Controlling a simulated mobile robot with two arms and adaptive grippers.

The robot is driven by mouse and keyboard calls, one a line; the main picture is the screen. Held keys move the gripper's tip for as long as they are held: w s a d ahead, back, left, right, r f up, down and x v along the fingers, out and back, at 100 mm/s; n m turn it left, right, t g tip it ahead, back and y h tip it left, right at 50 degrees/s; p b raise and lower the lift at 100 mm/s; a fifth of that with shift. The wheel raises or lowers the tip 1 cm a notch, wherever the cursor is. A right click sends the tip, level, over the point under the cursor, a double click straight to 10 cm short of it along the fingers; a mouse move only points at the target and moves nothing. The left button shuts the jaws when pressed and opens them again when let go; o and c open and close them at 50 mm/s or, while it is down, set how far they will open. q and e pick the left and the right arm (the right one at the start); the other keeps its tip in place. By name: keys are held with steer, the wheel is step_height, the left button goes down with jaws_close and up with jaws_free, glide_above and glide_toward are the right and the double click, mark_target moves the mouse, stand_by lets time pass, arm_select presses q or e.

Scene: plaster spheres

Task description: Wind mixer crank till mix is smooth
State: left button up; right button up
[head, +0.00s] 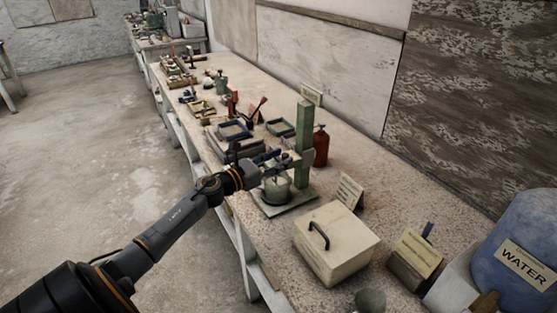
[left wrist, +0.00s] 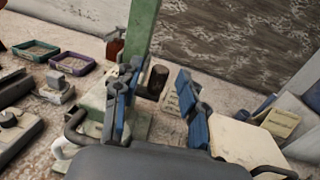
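The mixer stands on the bench, with a green upright post (head: 304,140), a flat base (head: 300,203) and a grey-green pot (head: 277,190). The post (left wrist: 143,30) also rises in the left wrist view. A dark cylindrical knob (left wrist: 153,80), which looks like the crank grip, shows between the blue-padded fingers of my left gripper (left wrist: 160,108). The fingers are apart, with a visible gap on each side of the knob. In the head view my left gripper (head: 260,176) is at the mixer, partly hidding the pot. The mix inside the pot cannot be made out. My right gripper is out of view.
A cream box (head: 335,243) with a black handle sits in front of the mixer. A red bottle (head: 320,147) and a small sign (head: 349,192) stand close by. Trays (head: 233,130) and tools lie farther along the bench. A blue WATER barrel (head: 520,250) is at right.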

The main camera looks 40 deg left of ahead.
arm_select(q)
steer(key=v, duration=1.2)
stand_by(0.5)
steer(key=w+d+n+y+p, duration=0.1)
steer(key=d+n+y+p, duration=0.7)
steer(key=y, duration=0.3)
steer(key=shift+g, duration=0.4)
steer(key=x, duration=0.4)
steer(key=p+x, duration=0.1)
steer(key=x, duration=0.8)
steer(key=shift+w+d+r+p, duration=0.2)
steer(key=shift+w+p, duration=0.1)
steer(key=shift+w, duration=0.25)
jaws_close()
